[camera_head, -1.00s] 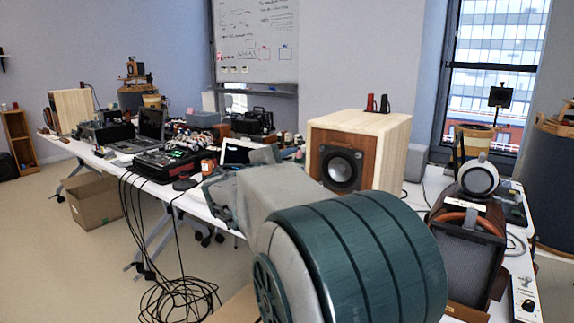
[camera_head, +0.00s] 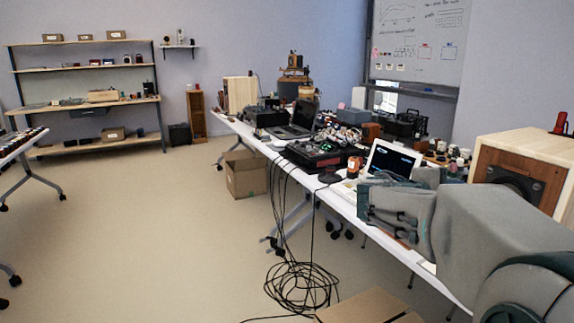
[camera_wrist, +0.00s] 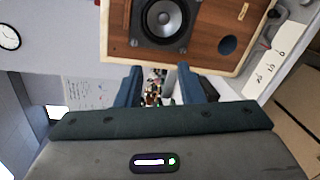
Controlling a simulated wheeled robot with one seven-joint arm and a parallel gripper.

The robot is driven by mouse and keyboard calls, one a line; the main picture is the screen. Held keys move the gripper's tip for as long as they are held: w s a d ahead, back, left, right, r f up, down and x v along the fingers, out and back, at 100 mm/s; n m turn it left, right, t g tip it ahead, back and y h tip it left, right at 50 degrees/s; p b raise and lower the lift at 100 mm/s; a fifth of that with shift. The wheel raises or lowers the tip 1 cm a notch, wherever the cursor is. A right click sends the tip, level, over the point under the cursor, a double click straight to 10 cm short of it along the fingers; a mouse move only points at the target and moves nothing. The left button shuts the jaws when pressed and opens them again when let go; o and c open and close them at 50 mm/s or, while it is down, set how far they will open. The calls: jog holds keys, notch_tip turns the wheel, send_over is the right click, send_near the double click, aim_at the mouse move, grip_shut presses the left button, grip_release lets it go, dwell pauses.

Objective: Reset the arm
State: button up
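My arm reaches in from the lower right of the head view, over the front edge of the white table. In the wrist view my gripper (camera_wrist: 160,76) has its two dark fingers apart, with nothing held between them. A wooden speaker (camera_wrist: 120,42) with a dark round cone fills the top of the wrist view, beyond the fingers and apart from them. The same speaker (camera_head: 556,160) stands at the right edge of the head view, partly hidden behind my arm.
The white table (camera_head: 352,203) holds a tablet (camera_head: 392,160), laptop (camera_head: 302,118) and electronics. Black cables (camera_head: 300,285) hang to a coil on the floor. Cardboard boxes lie at the floor front (camera_head: 365,307) and beside the table (camera_head: 246,177). Shelves (camera_head: 85,97) stand back left.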

jog(key=s+a+f+m+g+y+p, duration=0.2)
jog(key=s+a+m+y+p, duration=0.6)
jog(key=s+a+y+p, duration=0.7)
jog(key=s+a+g+p, duration=0.1)
jog(key=s+a+p, duration=0.1)
jog(key=s+a, duration=0.2)
jog(key=shift+a+p, duration=0.35)
jog(key=shift+a, duration=0.95)
jog(key=shift+s, duration=0.1)
